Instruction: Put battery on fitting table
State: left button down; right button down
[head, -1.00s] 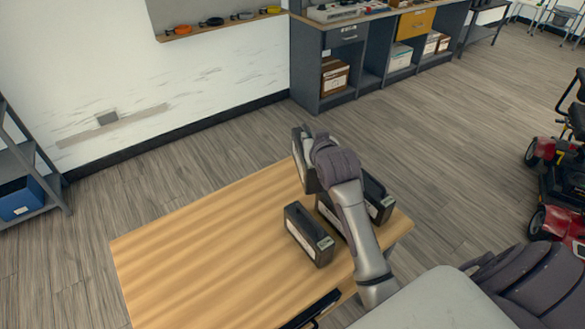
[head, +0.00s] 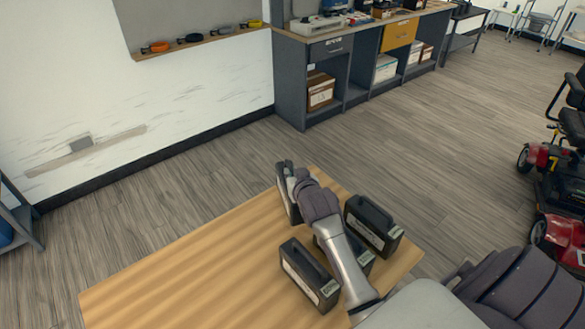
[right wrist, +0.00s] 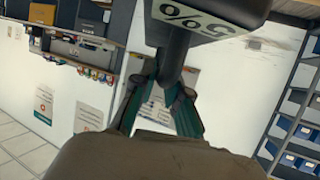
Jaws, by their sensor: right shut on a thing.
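My right gripper (head: 294,180) is shut on a dark grey battery (head: 283,200) near the far edge of a wooden-topped table (head: 190,265). I cannot tell whether this battery touches the tabletop. In the right wrist view, the battery (right wrist: 212,14) shows a pale label with a percent figure, upside down, just beyond the fingers (right wrist: 170,100). Three more dark batteries stand on the table: one at the left (head: 310,275), one at the right (head: 373,223), and one partly hidden behind my right forearm (head: 358,258). I cannot tell whether this is the fitting table. My left gripper is out of view.
A grey workbench (head: 290,80) with drawers and boxes stands at the back. A wall ledge (head: 200,42) holds small coloured items. A red scooter (head: 560,235) is at the right. The left part of the tabletop and the floor behind it are clear.

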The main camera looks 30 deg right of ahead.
jog(key=shift+w+f, duration=0.15)
jog(key=shift+f, duration=1.55)
jog(key=c, duration=1.5)
grip_release()
jog(key=shift+f, duration=0.3)
jog(key=o, duration=0.3)
jog(key=shift+s+a+r, duration=0.1)
jog(key=shift+s, duration=0.1)
jog(key=v, duration=1.2)
